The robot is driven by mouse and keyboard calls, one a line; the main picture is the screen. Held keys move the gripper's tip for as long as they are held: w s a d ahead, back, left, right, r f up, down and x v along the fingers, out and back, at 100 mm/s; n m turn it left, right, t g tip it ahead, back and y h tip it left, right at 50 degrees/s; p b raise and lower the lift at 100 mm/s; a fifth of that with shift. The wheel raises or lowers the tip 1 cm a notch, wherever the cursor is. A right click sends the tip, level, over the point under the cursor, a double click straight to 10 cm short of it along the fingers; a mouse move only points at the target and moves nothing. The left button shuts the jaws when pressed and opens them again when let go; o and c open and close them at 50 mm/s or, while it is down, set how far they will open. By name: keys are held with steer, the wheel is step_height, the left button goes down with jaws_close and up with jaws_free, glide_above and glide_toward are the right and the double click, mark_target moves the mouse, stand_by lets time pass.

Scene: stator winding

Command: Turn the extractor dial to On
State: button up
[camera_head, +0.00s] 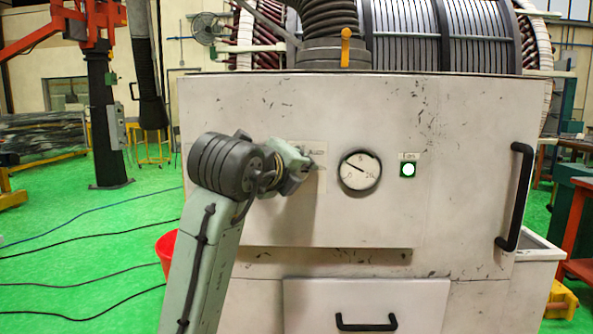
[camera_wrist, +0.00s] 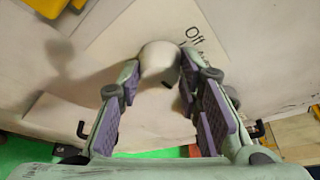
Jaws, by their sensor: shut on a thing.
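The extractor dial (camera_wrist: 160,59) is a pale rounded knob on the front panel in the wrist view. A white label plate (camera_wrist: 120,42) lies behind it, with the word "Off" readable to the upper right of the knob. Other lettering on the plate is cut off or covered. My gripper (camera_wrist: 162,78) has one purple-padded finger on each side of the knob and is shut on it. In the head view my gripper (camera_head: 305,168) is against the panel and hides the dial; only part of the label plate (camera_head: 318,150) shows.
A round gauge (camera_head: 360,171) and a lit white indicator in a green square (camera_head: 408,170) sit right of the dial on the white cabinet (camera_head: 450,110). A black vertical handle (camera_head: 514,197) and a drawer handle (camera_head: 366,326) stick out. A red bucket (camera_head: 167,250) stands left.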

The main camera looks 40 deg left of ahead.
steer(key=o, duration=1.1)
steer(key=shift+o, duration=0.2)
steer(key=v, duration=1.2)
